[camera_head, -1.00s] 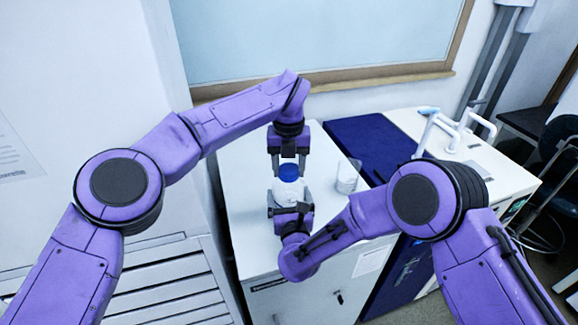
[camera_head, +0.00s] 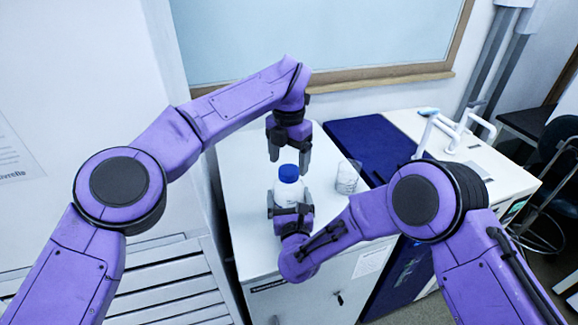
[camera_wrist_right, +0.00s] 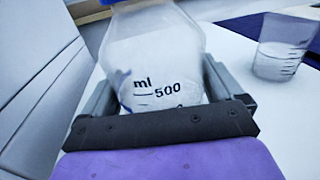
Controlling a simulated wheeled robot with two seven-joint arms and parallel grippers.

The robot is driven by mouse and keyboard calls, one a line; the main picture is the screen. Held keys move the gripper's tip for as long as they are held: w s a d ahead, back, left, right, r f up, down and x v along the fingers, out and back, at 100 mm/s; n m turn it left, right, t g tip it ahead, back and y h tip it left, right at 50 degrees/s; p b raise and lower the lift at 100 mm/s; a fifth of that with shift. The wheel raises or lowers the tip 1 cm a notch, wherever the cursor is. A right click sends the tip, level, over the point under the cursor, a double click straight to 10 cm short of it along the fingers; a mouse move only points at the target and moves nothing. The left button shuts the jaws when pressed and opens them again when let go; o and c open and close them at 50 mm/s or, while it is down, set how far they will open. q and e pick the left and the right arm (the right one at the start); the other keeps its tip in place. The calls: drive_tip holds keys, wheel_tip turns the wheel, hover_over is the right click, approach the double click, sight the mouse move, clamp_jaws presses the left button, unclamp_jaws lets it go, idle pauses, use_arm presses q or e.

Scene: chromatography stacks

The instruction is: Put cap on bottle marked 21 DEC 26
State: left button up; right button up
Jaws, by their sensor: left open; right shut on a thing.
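A clear bottle (camera_head: 287,192) with a blue cap (camera_head: 289,173) on its top stands upright on the white cabinet top. My right gripper (camera_head: 290,212) is shut around the bottle's body from the near side. In the right wrist view the bottle (camera_wrist_right: 155,60) shows between the fingers with "ml" and "500" printed on it. Its cap is mostly cut off at the top edge there. No date marking can be read. My left gripper (camera_head: 289,157) is open and empty, just above and behind the cap, apart from it.
A glass beaker (camera_head: 347,177) stands on the cabinet top (camera_head: 245,195) to the right of the bottle; it also shows in the right wrist view (camera_wrist_right: 283,50). A dark blue surface (camera_head: 365,145) lies beyond it. A wall and a framed window are behind.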

sight(289, 170)
use_arm(q)
drive_tip(key=shift+r, duration=0.75)
drive_tip(key=shift+c, duration=0.4)
drive_tip(key=shift+w+r+n, duration=0.15)
drive_tip(key=shift+r+n, duration=0.75)
drive_tip(key=shift+n, duration=0.2)
drive_tip(key=n, duration=0.2)
drive_tip(key=r+n, duration=0.1)
drive_tip(key=n, duration=0.2)
drive_tip(key=shift+r, duration=0.2)
drive_tip(key=n, duration=0.3)
drive_tip(key=shift+r+n, duration=0.15)
drive_tip(key=shift+n, duration=0.15)
drive_tip(key=shift+f, duration=4.05)
